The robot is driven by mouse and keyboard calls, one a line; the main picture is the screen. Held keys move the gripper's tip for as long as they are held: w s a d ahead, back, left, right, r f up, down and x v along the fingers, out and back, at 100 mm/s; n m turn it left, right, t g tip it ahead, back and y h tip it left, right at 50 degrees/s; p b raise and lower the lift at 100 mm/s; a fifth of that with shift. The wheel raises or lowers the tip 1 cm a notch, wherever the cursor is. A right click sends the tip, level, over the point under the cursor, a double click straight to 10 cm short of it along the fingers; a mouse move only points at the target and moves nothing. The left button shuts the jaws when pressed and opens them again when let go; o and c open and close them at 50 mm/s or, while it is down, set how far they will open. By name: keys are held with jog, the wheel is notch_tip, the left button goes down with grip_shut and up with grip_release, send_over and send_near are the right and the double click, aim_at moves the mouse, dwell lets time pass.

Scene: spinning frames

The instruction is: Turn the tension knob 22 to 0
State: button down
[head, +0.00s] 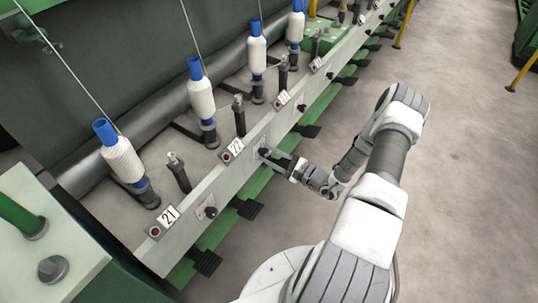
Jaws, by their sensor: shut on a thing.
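The label 22 (235,147) is on the pale front rail, with a red button (226,157) beside it. Tension knob 22 (263,151) is on the rail face just to the right of that label. My gripper (268,154) reaches in from the right and is shut on this knob. The fingers cover much of the knob, so its pointer and scale cannot be read.
Label 21 (168,215) and its dark knob (210,212) are nearer on the same rail. White bobbins with blue tubes (201,98) stand behind the rail. Black pedals (247,209) stick out below it. The floor (470,180) to the right is clear.

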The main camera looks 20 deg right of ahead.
jog(key=shift+d+n, duration=0.1)
jog(key=shift+n, duration=1.1)
jog(key=shift+c, duration=2.3)
grip_release()
jog(key=p+v, duration=0.2)
jog(key=v, duration=1.5)
jog(key=shift+s, duration=0.25)
jog(key=shift+w, duration=0.1)
